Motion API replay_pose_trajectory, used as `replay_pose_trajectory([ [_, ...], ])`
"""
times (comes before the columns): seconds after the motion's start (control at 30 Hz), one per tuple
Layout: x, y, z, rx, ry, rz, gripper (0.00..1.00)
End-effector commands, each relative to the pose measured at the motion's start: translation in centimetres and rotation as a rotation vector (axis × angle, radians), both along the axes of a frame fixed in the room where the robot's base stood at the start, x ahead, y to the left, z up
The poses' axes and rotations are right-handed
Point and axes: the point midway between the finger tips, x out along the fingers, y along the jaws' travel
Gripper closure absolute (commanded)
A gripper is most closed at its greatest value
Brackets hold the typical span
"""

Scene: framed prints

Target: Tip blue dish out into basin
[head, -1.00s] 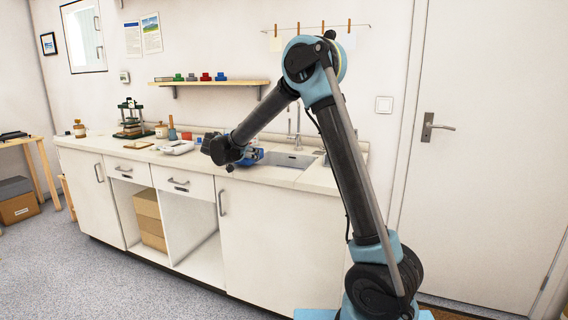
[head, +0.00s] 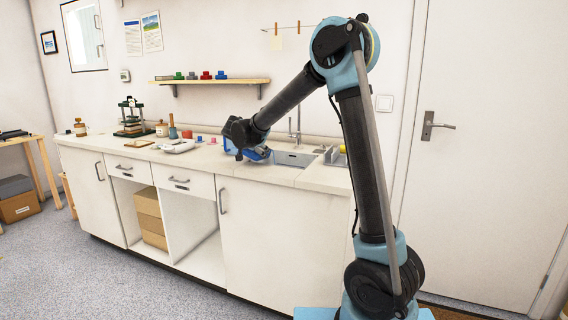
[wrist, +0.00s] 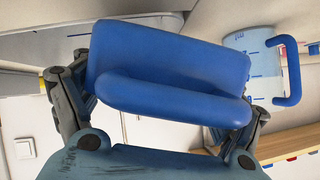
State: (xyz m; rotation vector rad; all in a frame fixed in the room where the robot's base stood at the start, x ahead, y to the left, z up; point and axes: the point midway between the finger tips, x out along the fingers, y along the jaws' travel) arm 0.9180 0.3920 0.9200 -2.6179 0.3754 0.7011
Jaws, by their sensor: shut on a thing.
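The blue dish (head: 257,154) hangs under my gripper (head: 248,144) at the left end of the basin in the head view. The dish (wrist: 175,65) fills the middle of the wrist view, tilted, with my gripper's (wrist: 158,100) fingers closed on it from both sides. Its inside and any contents are hidden. The basin (head: 294,159) is a grey metal sink set in the white counter, with its left part hidden behind the dish and gripper. A grey surface, perhaps the basin (wrist: 45,45), shows at upper left in the wrist view.
A clear jug with a blue handle (wrist: 258,65) is close to the dish in the wrist view. A tap (head: 297,125) rises behind the basin. A yellow item (head: 343,149) is at its right. A white device (head: 178,146) and several small items stand further left on the counter.

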Motion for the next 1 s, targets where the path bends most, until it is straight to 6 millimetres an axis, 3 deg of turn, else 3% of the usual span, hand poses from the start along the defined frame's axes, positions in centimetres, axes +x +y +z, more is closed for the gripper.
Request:
replay_pose_trajectory([
  [1.0, 0.11, -0.95, 0.67, 0.077, 0.014, 0.001, 0.5],
])
